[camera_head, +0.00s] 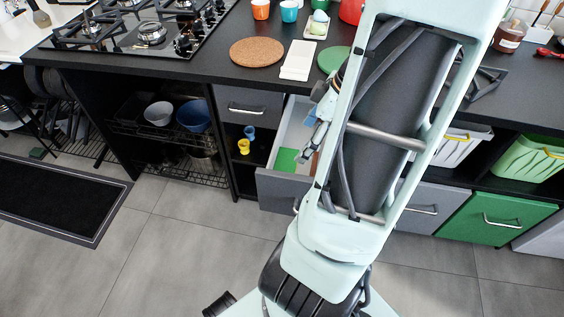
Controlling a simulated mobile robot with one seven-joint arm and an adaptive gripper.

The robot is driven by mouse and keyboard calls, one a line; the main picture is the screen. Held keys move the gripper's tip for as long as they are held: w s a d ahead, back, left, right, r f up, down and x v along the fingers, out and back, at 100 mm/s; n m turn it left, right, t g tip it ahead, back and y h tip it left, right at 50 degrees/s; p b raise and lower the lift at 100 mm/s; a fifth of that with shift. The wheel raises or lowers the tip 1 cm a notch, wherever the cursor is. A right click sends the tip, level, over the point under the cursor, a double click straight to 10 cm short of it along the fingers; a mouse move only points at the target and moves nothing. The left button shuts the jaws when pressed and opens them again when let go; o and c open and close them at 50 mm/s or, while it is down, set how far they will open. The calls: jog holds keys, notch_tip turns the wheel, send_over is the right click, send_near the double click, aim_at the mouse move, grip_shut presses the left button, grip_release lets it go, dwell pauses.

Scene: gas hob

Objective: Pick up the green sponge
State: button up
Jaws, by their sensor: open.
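A flat green piece (286,159), which looks like the green sponge, lies in the open drawer (278,190) below the counter. A small pale green item (320,16) sits on a white dish at the back of the counter; I cannot tell whether it is a sponge. My gripper (306,155) is over the drawer, just right of the flat green piece, seen side-on and partly covered by my arm. It is open, and I see nothing held in it. My arm hides the right part of the drawer.
The dark counter above the drawer holds a cork mat (257,52), a white cloth or board (298,60), a green round mat (333,60) and cups. A gas hob (145,28) is at the left. Open shelves with bowls (193,116) are left of the drawer.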

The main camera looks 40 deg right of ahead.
aim_at(293, 161)
jog(key=x, duration=0.3)
jog(key=shift+f+b, duration=0.25)
jog(key=shift+b, duration=0.15)
jog(key=b+x, duration=0.1)
jog(key=x, duration=0.1)
jog(key=s+b+x, duration=0.1)
jog(key=x, duration=0.1)
jog(key=shift+a+f, duration=0.1)
jog(key=shift+f, duration=0.1)
jog(key=shift+w+a+f, duration=0.15)
jog(key=shift+w+f, duration=0.15)
jog(key=shift+f, duration=0.2)
jog(key=shift+c, duration=0.7)
jog(key=c, duration=0.8)
